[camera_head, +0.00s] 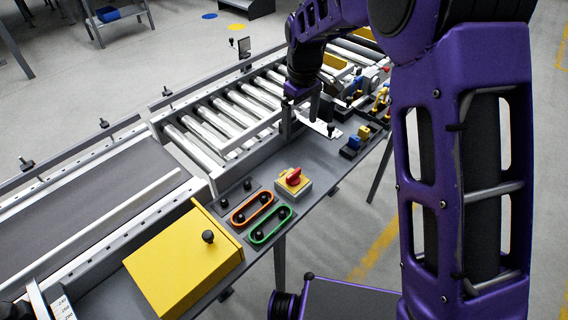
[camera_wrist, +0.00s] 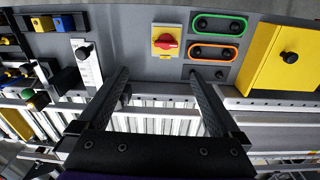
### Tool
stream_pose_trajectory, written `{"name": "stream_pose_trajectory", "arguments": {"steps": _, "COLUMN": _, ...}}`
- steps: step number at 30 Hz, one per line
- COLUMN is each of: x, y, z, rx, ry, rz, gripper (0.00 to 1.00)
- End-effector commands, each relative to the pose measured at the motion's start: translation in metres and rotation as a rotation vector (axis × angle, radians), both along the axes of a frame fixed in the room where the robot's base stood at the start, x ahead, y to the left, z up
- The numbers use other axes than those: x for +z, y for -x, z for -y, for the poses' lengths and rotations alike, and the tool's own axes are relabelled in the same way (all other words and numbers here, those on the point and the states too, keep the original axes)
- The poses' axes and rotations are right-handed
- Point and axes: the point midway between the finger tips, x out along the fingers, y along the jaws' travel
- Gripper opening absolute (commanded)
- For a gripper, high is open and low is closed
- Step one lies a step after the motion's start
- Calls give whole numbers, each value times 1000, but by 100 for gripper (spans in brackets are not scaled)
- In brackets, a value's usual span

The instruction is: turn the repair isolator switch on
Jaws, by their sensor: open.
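The isolator switch is a red rotary knob (camera_head: 293,176) on a small yellow box with a grey base, on the grey panel beside the conveyor. In the wrist view the red knob (camera_wrist: 166,43) sits ahead of and between the fingertips, with its grip bar lying roughly across the picture. My gripper (camera_wrist: 158,76) is open and empty, its two dark fingers apart and not touching the switch. In the head view my gripper (camera_head: 303,105) hangs over the panel and rollers, beyond the switch. On/off markings are too small to read.
Orange (camera_head: 252,208) and green (camera_head: 271,225) oval rings with black knobs lie next to the switch. A yellow box (camera_head: 180,262) with a black knob stands nearer. A white plate with a black knob (camera_wrist: 84,53) and small blue and yellow blocks (camera_head: 357,138) are on the other side.

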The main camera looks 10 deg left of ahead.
Motion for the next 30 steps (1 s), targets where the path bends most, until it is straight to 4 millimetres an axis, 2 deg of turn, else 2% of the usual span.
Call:
{"name": "stream_pose_trajectory", "arguments": {"steps": 8, "x": -13, "y": 9, "z": -4, "rx": 57, "ry": 17, "rz": -42, "gripper": 100}}
{"name": "stream_pose_trajectory", "arguments": {"steps": 11, "x": -25, "y": 9, "z": -4, "rx": 57, "ry": 17, "rz": -44, "gripper": 100}}
{"name": "stream_pose_trajectory", "arguments": {"steps": 24, "x": -118, "y": 10, "z": -4, "rx": 55, "ry": 18, "rz": -44, "gripper": 100}}
{"name": "stream_pose_trajectory", "arguments": {"steps": 30, "x": -156, "y": 9, "z": -4, "rx": 54, "ry": 17, "rz": -43, "gripper": 100}}
